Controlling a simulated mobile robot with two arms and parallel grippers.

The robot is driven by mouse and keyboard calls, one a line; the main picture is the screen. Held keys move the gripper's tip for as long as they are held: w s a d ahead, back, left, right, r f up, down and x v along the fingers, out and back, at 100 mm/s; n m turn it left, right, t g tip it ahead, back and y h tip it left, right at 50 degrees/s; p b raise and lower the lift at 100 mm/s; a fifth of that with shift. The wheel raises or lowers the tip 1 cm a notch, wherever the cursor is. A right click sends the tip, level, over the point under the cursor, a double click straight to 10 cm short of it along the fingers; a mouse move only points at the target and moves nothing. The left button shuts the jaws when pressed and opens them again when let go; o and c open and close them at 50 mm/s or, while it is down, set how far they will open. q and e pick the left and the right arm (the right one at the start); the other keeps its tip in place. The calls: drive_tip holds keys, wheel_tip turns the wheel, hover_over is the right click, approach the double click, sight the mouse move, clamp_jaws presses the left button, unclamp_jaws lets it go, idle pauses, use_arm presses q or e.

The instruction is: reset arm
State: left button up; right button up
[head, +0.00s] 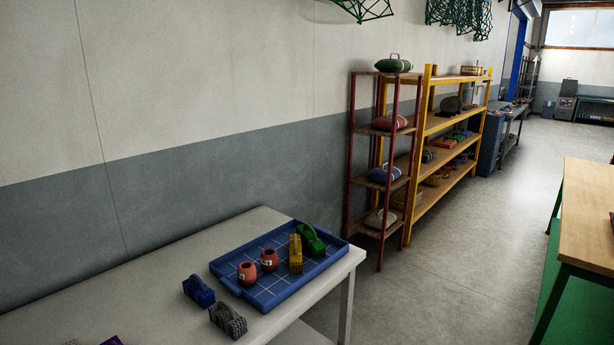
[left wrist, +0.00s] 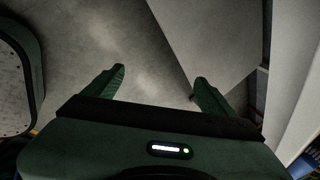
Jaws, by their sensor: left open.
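My left gripper (left wrist: 160,82) shows in the left wrist view. Its two dark green fingers are spread apart with nothing between them. Grey concrete floor and a pale flat surface lie beyond the fingertips. Neither gripper shows in the head view, and the right gripper is in no frame.
A white table (head: 150,290) bears a blue tray (head: 262,305) with two orange pots, a yellow item and a green item. Blue (head: 199,291) and grey (head: 228,320) items lie beside it. Shelves (head: 440,125) line the wall; a wooden table (head: 590,205) stands right. The aisle between is clear.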

use_arm(q)
drive_tip(key=s+f+n+g, duration=0.2)
drive_tip(key=s+f+n, duration=0.6)
drive_tip(key=s+f, duration=0.8)
drive_tip(key=s+d+f+n+g, duration=0.1)
drive_tip(key=s+d+f+n, duration=0.1)
drive_tip(key=s, duration=0.8)
drive_tip(key=s+d+f+n+g, duration=0.1)
drive_tip(key=s+f+n, duration=0.1)
drive_tip(key=s, duration=0.7)
drive_tip(key=shift+s+d+f+n, duration=0.4)
drive_tip(key=shift+n, duration=0.5)
